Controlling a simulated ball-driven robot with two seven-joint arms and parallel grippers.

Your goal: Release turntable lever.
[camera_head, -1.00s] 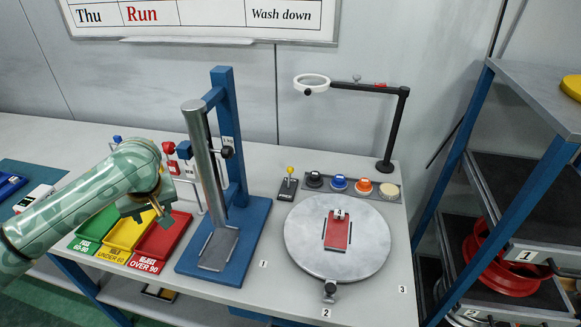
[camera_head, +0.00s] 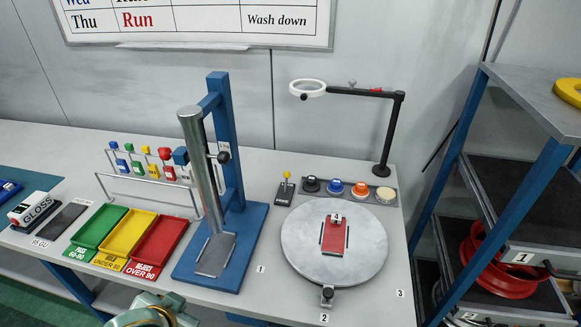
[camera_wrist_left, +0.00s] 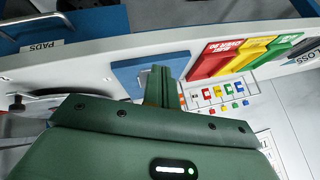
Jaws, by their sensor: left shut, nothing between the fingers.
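The round grey turntable (camera_head: 365,241) lies on the right part of the bench, with a red block (camera_head: 334,239) in the fixture at its middle. A small dark lever or clamp with a round knob (camera_head: 327,293) sits at its front edge, near label 2. A separate small lever with a yellow knob (camera_head: 286,175) stands on a dark base behind the turntable's left side. My left gripper (camera_wrist_left: 160,82) is shut and empty in the left wrist view. In the head view only part of my left wrist shows at the bottom edge, well left of the turntable. My right gripper is not in view.
A blue stand with a grey column (camera_head: 202,165) rises between my left arm and the turntable. Green, yellow and red trays (camera_head: 158,243) lie left of it. A magnifier arm (camera_head: 345,90) and several buttons (camera_head: 335,187) are behind the turntable. A shelf (camera_head: 530,110) stands right.

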